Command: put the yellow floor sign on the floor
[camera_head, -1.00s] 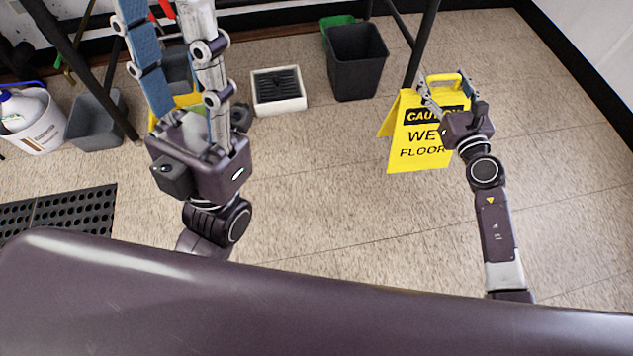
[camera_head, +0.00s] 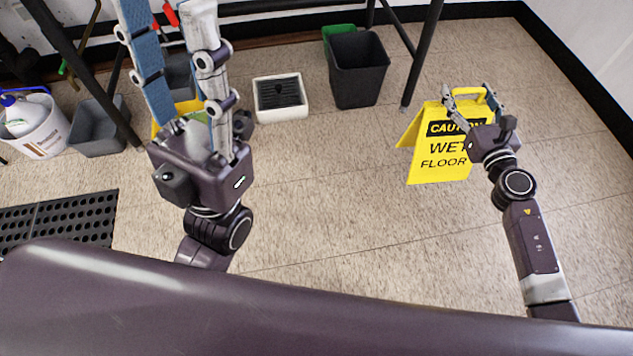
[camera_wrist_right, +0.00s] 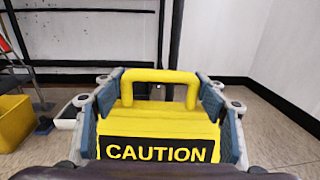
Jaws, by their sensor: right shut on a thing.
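The yellow floor sign (camera_head: 440,165) is upright with its panels spread, at the right in the head view; its front reads CAUTION WET FLOOR. My right gripper (camera_head: 472,95) is shut on its upper part near the handle. In the right wrist view the sign (camera_wrist_right: 160,125) sits between both blue-padded fingers, with its handle at the top. I cannot tell whether its lower edges touch the floor (camera_head: 320,215). My left gripper (camera_head: 170,45) is open at the left, with a gap between its fingers and nothing seen held.
A dark bin (camera_head: 357,75) and a white floor sink (camera_head: 281,96) stand at the back. A grey bin (camera_head: 98,128), white bucket (camera_head: 40,132) and black mat (camera_head: 60,220) lie left. A dark table leg (camera_head: 422,55) rises behind the sign. The middle floor is clear.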

